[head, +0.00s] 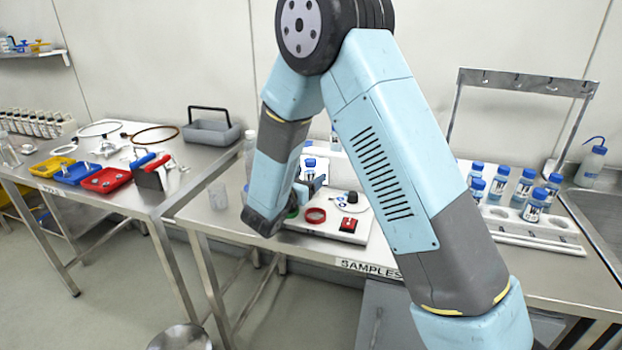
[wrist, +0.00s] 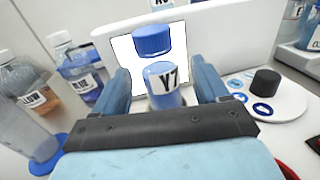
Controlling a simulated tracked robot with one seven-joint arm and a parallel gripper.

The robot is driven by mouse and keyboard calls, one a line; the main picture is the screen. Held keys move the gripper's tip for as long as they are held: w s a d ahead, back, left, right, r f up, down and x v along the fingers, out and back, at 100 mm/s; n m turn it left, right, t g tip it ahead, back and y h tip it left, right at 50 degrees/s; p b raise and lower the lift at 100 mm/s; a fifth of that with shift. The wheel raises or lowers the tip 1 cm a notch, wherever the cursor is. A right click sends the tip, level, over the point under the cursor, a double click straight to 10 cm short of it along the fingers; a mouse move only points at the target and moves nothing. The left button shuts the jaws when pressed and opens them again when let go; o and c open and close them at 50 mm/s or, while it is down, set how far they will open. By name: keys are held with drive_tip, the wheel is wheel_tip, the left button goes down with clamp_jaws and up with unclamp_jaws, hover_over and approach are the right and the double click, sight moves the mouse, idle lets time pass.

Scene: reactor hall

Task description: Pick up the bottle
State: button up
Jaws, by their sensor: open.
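A bottle with a blue cap and a white label reading V7 stands between the fingers of my gripper (wrist: 163,82) in the wrist view; its blue cap (wrist: 152,40) is above its blue-tinted body (wrist: 161,97). My gripper is open, with one finger on each side of the bottle. I cannot tell whether either finger touches it. In the head view a blue-capped bottle (head: 309,164) shows just behind my gripper (head: 311,185), over the samples table. The bottle's lower part is hidden by my gripper there.
Labelled bottles (wrist: 80,72) stand left of my gripper in the wrist view. A round white plate (wrist: 272,98) with a black knob is at the right. Several blue-capped bottles (head: 525,185) stand in a rack at the right. Another table (head: 130,190) holds coloured trays.

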drive_tip(key=shift+c, duration=0.5)
drive_tip(key=c, duration=1.2)
